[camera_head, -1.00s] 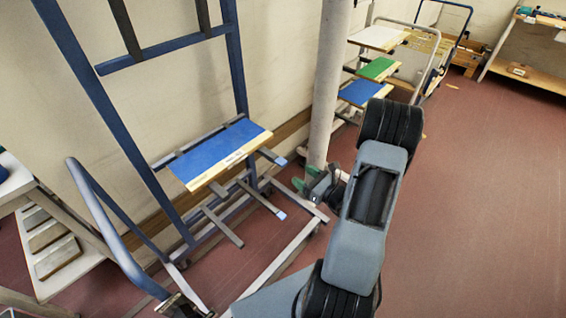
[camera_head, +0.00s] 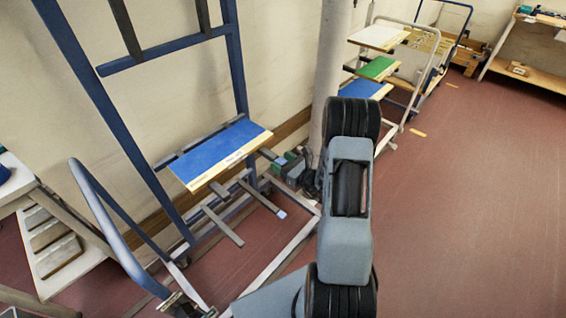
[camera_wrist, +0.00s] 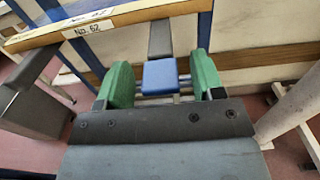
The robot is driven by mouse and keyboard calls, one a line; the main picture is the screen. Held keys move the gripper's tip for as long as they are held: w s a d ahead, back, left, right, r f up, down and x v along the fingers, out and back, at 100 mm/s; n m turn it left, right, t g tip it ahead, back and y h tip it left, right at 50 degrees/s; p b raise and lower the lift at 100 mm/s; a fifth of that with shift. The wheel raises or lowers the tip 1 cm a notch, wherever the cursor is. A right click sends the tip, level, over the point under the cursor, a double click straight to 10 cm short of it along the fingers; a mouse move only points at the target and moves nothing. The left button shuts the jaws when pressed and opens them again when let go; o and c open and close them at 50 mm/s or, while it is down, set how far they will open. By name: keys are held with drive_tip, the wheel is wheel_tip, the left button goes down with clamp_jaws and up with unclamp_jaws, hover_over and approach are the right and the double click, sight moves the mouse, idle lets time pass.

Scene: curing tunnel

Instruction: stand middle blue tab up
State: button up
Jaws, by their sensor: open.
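A blue tab (camera_wrist: 160,77) lies flat at the end of a grey bar (camera_wrist: 160,40) in the wrist view. My gripper (camera_wrist: 161,72) is open, with one green finger on each side of the tab and gaps between. Another blue tab (camera_head: 282,214) shows lower, at the end of a lower bar. I cannot tell for sure which tab is the middle one.
The board's wooden edge, labelled "No. 62" (camera_wrist: 83,31), is close at the left in the wrist view. A dark grey bar (camera_wrist: 32,103) is near on the left. A pale post (camera_head: 328,75) stands behind my gripper. The floor (camera_head: 470,210) at the right is clear.

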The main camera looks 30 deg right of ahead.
drive_tip(key=c, duration=0.9)
drive_tip(key=r+g+p, duration=0.1)
drive_tip(key=p, duration=0.2)
drive_tip(key=shift+g+h, duration=0.3)
drive_tip(key=shift+h, duration=0.1)
drive_tip(key=shift+c, duration=0.2)
drive_tip(key=g+p, duration=0.1)
drive_tip(key=g+h+p, duration=0.1)
drive_tip(key=shift+w+r+g+p, duration=0.2)
drive_tip(key=shift+g+p, duration=0.15)
drive_tip(key=shift+g, duration=0.05)
drive_tip(key=shift+g+p, duration=0.3)
drive_tip(key=shift+g, duration=0.1)
drive_tip(key=shift+a+h, duration=0.1)
drive_tip(key=shift+h, duration=0.2)
drive_tip(key=o, duration=0.9)
drive_tip(key=shift+o, duration=0.2)
